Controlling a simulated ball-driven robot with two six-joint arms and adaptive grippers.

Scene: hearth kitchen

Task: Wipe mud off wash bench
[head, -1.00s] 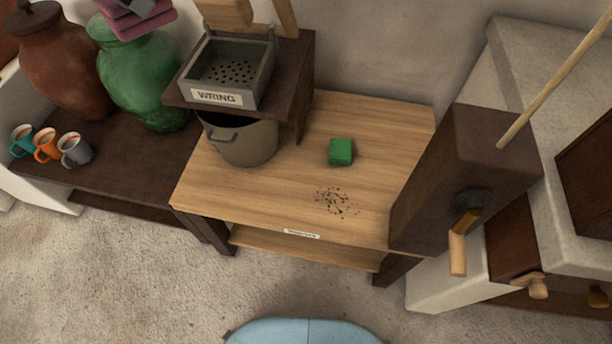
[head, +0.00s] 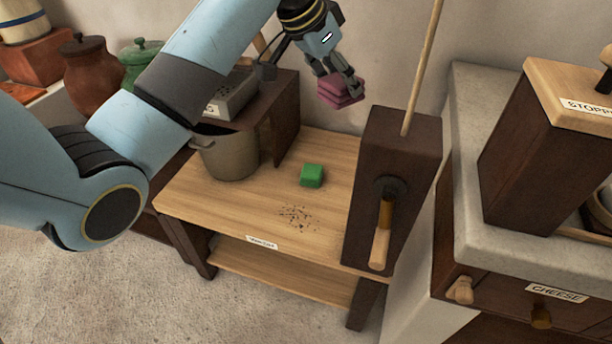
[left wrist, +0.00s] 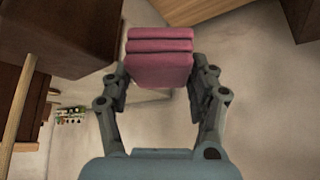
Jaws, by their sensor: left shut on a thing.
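The wash bench (head: 200,203) is a light wooden table in the head view. Dark mud specks (head: 299,217) lie on its top near the front edge. My left gripper (head: 343,84) is shut on a folded pink cloth (head: 341,94), held in the air above the back of the bench. In the left wrist view the cloth (left wrist: 160,62) sits between the two fingers of the left gripper (left wrist: 158,78), folded in layers. A green block (head: 311,175) rests on the bench behind the mud. My right gripper is not in view.
A grey pot (head: 228,155) stands at the bench's left under a dark shelf (head: 281,90) bearing a grey wringing tray (head: 232,97). A dark box with a crank (head: 385,160) rises at the right end. A stone counter (head: 458,140) stands further right.

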